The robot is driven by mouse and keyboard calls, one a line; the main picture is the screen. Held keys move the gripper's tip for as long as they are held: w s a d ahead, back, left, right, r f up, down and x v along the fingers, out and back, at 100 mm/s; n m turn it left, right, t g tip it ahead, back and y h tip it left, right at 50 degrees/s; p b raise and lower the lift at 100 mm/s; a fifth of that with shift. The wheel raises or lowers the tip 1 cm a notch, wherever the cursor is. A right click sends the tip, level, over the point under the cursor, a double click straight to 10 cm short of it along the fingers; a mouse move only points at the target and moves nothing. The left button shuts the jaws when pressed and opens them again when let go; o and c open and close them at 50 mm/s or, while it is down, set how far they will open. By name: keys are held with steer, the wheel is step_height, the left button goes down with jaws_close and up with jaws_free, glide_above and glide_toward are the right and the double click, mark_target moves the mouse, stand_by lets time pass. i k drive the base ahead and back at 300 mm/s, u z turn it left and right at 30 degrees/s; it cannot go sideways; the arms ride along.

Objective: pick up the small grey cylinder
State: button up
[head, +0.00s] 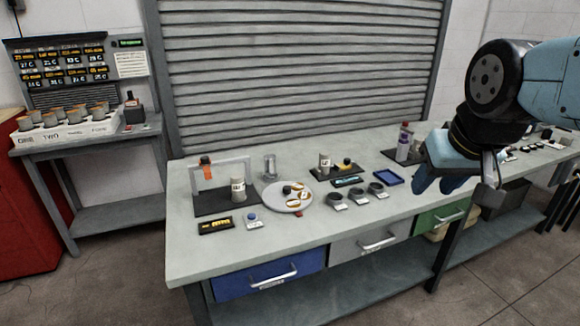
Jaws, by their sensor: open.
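Several greyish cylinders stand on the long workbench (190,255), and I cannot tell for sure which is the small grey cylinder. A pale grey labelled cylinder (238,190) stands upright on a black mat at the left. A grey metallic upright piece (270,166) stands behind the round plate. Another pale labelled cylinder (325,163) stands on a dark base at mid-bench. My gripper (452,185) is open at the right, above the bench's right part and well away from all three.
A small white frame with an orange piece (206,170) stands on the left mat. The round plate (270,202), low dark rings (356,195), a blue tray (389,178) and purple-white bottles (404,142) crowd the bench. The front left strip is mostly clear. A shutter (300,60) rises behind.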

mark_target(324, 157)
steer(key=u, duration=0.2)
steer(key=i, duration=1)
steer(key=z, duration=0.05)
